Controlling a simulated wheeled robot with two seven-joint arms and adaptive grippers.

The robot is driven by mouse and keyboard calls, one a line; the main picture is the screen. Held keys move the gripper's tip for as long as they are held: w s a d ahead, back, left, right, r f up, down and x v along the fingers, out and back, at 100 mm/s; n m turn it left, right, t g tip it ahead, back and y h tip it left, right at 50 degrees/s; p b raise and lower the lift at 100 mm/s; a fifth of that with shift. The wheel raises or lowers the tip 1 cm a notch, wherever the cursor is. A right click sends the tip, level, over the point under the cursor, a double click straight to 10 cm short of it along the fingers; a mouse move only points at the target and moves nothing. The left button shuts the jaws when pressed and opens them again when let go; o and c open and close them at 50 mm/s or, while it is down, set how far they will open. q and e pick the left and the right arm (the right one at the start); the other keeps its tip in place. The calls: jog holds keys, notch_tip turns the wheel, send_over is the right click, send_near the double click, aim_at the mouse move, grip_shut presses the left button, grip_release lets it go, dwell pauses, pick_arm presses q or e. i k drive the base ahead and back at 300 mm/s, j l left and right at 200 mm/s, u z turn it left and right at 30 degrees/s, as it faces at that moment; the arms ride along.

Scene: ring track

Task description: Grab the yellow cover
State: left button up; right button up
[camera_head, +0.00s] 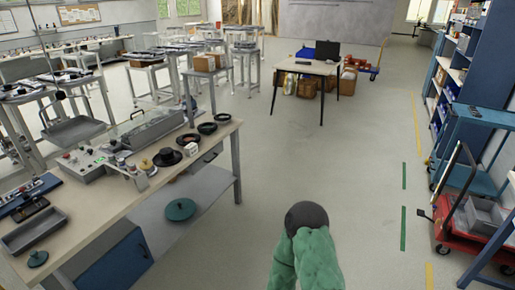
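A long workbench (95,218) stands at the left. On it is a grey machine (150,128) with a clear lid and small buttons. A small yellowish round piece (146,165) sits at the machine's near end. It may be the yellow cover, but it is too small to tell. A black disc (168,157) with a raised centre lies just right of it. Several dark rings (207,128) lie toward the bench's far right corner.
A green disc (181,209) lies on the bench's lower shelf, and a grey tray (34,230) on its near left. A small table (307,66) with a laptop stands farther back. A red cart (470,226) and blue shelving stand right.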

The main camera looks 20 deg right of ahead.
aim_at(146, 164)
jog(key=l+z, duration=0.25)
jog(key=i+u, duration=0.25)
jog(key=i, duration=0.25)
jog(key=i+l+u, duration=0.1)
jog(key=i+u, duration=0.15)
jog(key=i, duration=0.25)
jog(key=i+l+u, duration=0.25)
jog(key=i, duration=0.25)
jog(key=i+l+u, duration=0.25)
jog(key=i, duration=0.25)
